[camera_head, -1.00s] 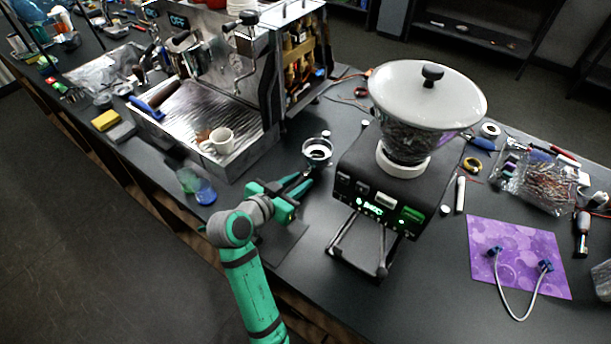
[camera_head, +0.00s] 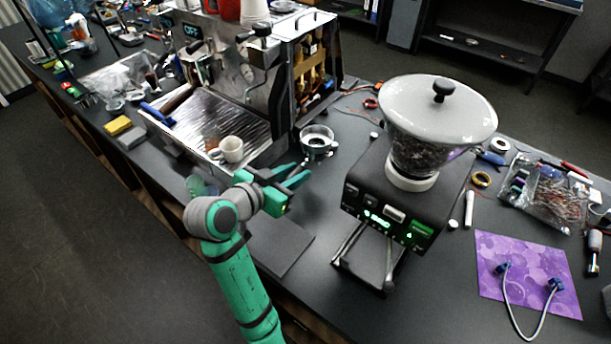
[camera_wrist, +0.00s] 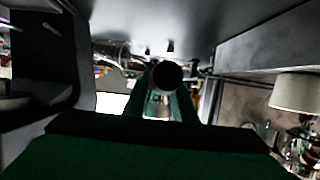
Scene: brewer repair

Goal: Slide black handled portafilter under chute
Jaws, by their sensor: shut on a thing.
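The portafilter's round metal basket (camera_head: 317,141) is just beyond my fingertips, between the espresso machine and the grinder. My gripper (camera_head: 293,177) is shut on its handle, mostly hidden by the fingers in the head view. In the wrist view the round black handle end (camera_wrist: 167,75) sits between my green fingers. The black grinder (camera_head: 385,200), with a large white-lidded hopper (camera_head: 435,115), stands to the right of the portafilter, apart from it. Two metal fork arms (camera_head: 367,245) stick out low at its front. I cannot make out the chute.
The espresso machine (camera_head: 277,85) stands at left, with a white mug (camera_head: 229,149) on its metal tray (camera_head: 200,118). A purple sheet (camera_head: 520,265) with a cable is at right.

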